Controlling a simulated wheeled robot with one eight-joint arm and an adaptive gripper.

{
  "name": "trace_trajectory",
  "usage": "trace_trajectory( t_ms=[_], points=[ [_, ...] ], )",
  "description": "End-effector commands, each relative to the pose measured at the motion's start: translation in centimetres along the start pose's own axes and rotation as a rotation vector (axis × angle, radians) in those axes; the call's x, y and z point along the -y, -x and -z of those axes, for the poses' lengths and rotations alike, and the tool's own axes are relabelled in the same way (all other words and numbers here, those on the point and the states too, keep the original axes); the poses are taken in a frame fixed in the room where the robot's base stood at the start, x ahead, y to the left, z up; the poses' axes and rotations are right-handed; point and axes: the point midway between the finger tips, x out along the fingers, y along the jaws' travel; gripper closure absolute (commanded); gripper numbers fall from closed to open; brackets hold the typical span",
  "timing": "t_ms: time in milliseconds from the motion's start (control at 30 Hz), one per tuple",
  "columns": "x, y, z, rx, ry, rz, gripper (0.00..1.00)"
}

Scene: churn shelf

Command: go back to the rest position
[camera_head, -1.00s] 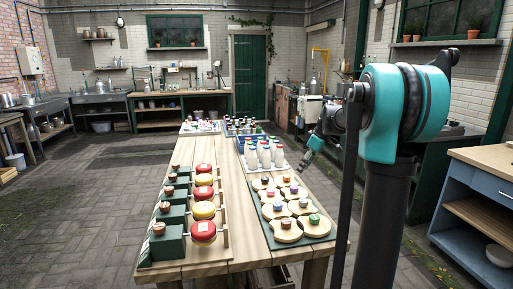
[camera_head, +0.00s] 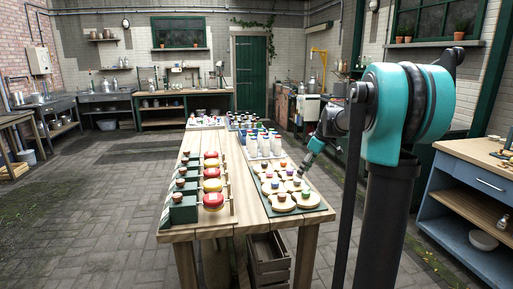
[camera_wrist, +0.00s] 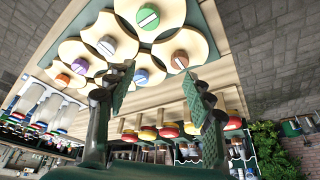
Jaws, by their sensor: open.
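My gripper (camera_wrist: 155,95) shows in the wrist view with its two fingers spread wide and nothing between them. It hangs above the wooden table (camera_head: 235,180). Beyond the fingertips lie round wooden discs with coloured knobs (camera_wrist: 147,17) on a green board. In the head view my arm reaches in from the right, and its end (camera_head: 316,146) is beside the right edge of the table, next to the discs (camera_head: 283,200). The fingers are too small to make out there.
A rack of red and yellow round pieces (camera_head: 212,185) stands along the table's left side. White bottles (camera_head: 264,146) stand behind the discs. A wooden crate (camera_head: 268,262) is under the table. A blue cabinet (camera_head: 470,200) is at right.

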Motion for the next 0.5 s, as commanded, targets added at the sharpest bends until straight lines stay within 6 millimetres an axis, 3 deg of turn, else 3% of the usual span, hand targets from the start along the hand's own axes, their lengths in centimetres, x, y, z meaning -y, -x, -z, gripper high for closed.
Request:
trace_trajectory(
  t_ms=[267, 500],
  points=[
    [2.7, -1.1, -2.0, 0.021, -0.095, -0.03, 0.47],
    [6.9, -2.8, -5.2, 0.043, -0.238, -0.079, 0.47]
  ],
)
